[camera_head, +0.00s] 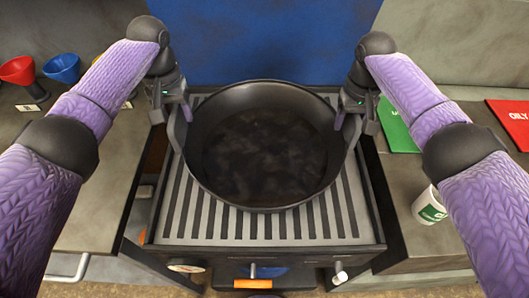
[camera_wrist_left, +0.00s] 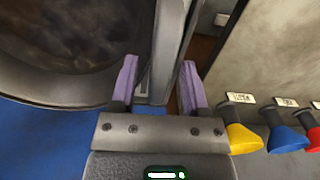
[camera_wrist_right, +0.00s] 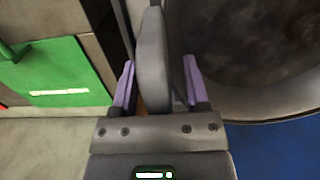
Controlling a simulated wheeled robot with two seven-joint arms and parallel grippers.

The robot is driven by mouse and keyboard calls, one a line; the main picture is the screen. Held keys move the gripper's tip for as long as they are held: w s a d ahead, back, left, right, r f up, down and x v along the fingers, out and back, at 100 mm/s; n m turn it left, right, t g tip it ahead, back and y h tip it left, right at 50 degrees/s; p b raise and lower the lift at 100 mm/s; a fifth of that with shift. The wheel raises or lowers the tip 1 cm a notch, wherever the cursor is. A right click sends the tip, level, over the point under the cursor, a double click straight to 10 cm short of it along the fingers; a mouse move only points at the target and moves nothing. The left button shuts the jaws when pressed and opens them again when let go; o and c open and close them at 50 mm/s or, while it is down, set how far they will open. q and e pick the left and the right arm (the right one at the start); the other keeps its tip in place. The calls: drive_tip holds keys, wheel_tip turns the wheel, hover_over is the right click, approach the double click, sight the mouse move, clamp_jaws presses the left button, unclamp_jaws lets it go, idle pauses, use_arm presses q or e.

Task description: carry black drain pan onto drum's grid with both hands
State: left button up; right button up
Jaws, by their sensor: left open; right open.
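The round black drain pan (camera_head: 265,150) holds dark liquid. It looks level and rests on, or sits just over, the drum's slatted grid (camera_head: 190,215); I cannot tell contact underneath. A grey handle stands up on each side of the pan. My left gripper (camera_head: 171,112) is open at the left handle (camera_head: 177,132), with a grey upright piece between its fingers in the left wrist view (camera_wrist_left: 160,88). My right gripper (camera_head: 356,120) is open, with the right handle (camera_wrist_right: 151,60) between its fingers in the right wrist view.
Red (camera_head: 17,70) and blue (camera_head: 62,68) funnels stand on the left bench. A blue panel (camera_head: 265,40) stands behind the pan.

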use_arm(q)
wheel_tip(320, 180, up, 10)
drive_tip(key=shift+w+r, duration=0.1)
drive_tip(key=shift+w, duration=0.05)
drive_tip(key=shift+r, duration=0.2)
use_arm(e)
drive_tip(key=shift+r, duration=0.2)
drive_tip(key=r, duration=1.1)
drive_tip(key=shift+w+r, duration=0.2)
drive_tip(key=shift+r, duration=0.15)
use_arm(q)
drive_tip(key=shift+r, duration=0.1)
